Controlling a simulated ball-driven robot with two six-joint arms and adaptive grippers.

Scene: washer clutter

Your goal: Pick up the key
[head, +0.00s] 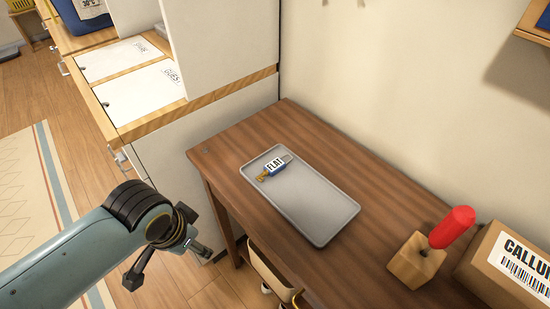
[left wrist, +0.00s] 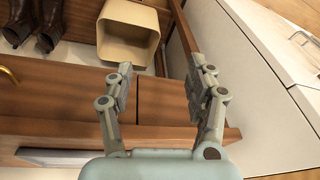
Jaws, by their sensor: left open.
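The key (head: 264,176) lies on a grey tray (head: 315,210) on the wooden desk. Its visible part is brass-coloured, and it has a blue and white tag (head: 275,165) reading "FLAT". My left gripper (head: 170,266) is open and empty, left of the desk's near-left side and well away from the key. In the left wrist view, its two fingers (left wrist: 160,76) stand apart with nothing between them, and the key is not visible. My right gripper is in neither view.
A wooden block with a red upright piece (head: 452,228) and a cardboard box (head: 515,265) stand at the desk's right. White cabinets (head: 165,140) adjoin its left side. A beige bin (left wrist: 128,30) and dark boots (left wrist: 40,25) show in the wrist view. The desk around the tray is clear.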

